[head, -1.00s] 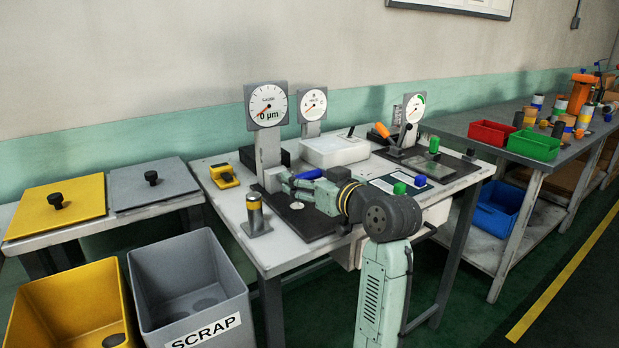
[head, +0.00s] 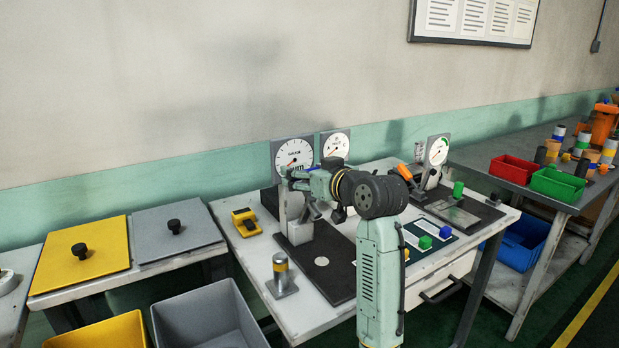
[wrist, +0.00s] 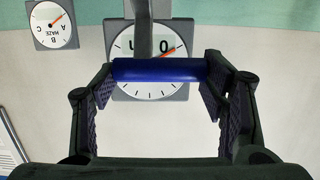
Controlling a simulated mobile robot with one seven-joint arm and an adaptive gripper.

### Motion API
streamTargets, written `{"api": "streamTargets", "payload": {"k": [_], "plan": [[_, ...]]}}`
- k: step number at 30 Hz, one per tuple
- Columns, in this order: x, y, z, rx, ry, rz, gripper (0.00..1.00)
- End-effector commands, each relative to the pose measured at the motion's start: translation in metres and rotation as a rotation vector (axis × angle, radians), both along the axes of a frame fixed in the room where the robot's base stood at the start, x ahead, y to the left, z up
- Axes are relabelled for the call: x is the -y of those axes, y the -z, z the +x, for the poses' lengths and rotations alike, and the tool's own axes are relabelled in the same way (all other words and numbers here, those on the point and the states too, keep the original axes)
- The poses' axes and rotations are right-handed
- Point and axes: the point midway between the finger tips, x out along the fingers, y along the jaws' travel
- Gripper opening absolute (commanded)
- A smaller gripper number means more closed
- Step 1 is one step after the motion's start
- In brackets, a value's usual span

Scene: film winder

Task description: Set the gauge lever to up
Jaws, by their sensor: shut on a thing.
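The gauge (head: 293,152) has a round white dial on a grey post and black base on the left part of the bench. In the wrist view its dial (wrist: 125,82) appears upside down behind the lever. The gauge lever is a grey bar (wrist: 143,35) ending in a blue cylindrical handle (wrist: 160,70). My gripper (wrist: 160,76) is shut on the blue handle, which spans between its two dark fingers.
A second dial (head: 335,145) stands behind right, and a third gauge (head: 438,150) with an orange handle is farther right.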

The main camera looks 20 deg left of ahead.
Motion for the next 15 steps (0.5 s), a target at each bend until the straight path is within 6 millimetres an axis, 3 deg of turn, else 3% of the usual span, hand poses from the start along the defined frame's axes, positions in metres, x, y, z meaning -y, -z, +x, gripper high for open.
{"api": "streamTargets", "payload": {"k": [1,15], "plan": [[-0.002,-0.013,0.002,-0.007,0.002,-0.02,0.16],[-0.024,-0.017,0.019,-0.117,0.003,-0.159,0.16]]}}
